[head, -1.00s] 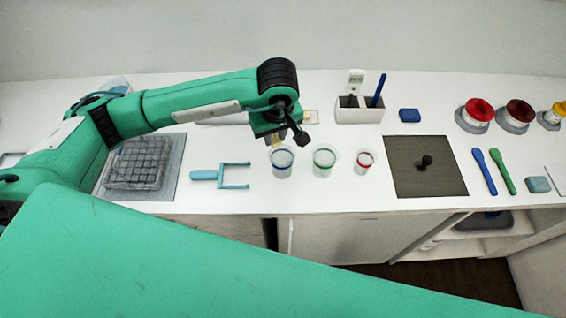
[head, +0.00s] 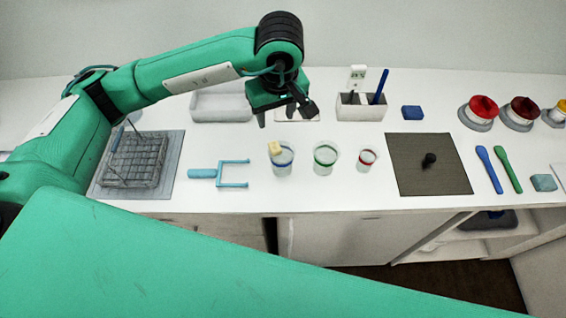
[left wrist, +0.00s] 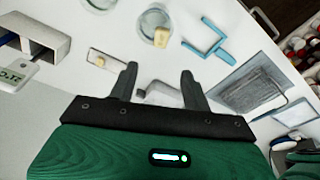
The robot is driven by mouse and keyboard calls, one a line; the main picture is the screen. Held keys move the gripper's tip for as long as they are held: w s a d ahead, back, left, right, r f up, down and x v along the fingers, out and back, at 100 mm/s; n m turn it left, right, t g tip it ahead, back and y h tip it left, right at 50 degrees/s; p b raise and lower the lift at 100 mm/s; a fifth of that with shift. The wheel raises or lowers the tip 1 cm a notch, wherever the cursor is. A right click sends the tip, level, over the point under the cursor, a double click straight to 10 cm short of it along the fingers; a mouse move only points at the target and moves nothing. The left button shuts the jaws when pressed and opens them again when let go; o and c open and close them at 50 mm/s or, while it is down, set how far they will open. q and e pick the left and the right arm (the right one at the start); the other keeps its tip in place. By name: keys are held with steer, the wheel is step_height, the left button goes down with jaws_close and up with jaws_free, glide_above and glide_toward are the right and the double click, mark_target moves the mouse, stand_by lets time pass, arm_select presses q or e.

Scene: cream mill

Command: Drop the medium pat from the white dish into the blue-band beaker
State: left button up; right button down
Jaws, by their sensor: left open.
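The blue-band beaker (head: 283,166) stands at the left of a row of three. A pale yellow pat (head: 275,148) is at the left of its mouth; I cannot tell if it rests on the rim or lies inside. The left wrist view also shows this pat (left wrist: 161,37) at the edge of the beaker (left wrist: 152,20). My left gripper (head: 277,116) is open and empty, above and behind the beaker. Its spread fingers (left wrist: 159,70) show in the left wrist view. A flat pale dish (left wrist: 112,67) with a small yellow pat (left wrist: 100,61) is partly hidden by the gripper in the head view.
Green-band (head: 325,162) and red-band (head: 366,160) beakers stand to the right. A light-blue fork-shaped tool (head: 204,174) and wire rack (head: 136,160) lie left. A white tray (head: 207,112) and a holder (head: 360,112) stand behind. A dark mat (head: 410,180) lies right.

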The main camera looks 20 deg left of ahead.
arm_select(q)
step_height(320, 180, up, 6)
steer(key=b, duration=0.1)
steer(key=shift+s+d+r, duration=0.25)
steer(key=shift+s+d, duration=0.05)
steer(key=shift+s, duration=0.1)
arm_select(e)
steer(key=shift+d+f, duration=0.4)
steer(key=shift+f, duration=0.4)
steer(key=shift+a, duration=0.25)
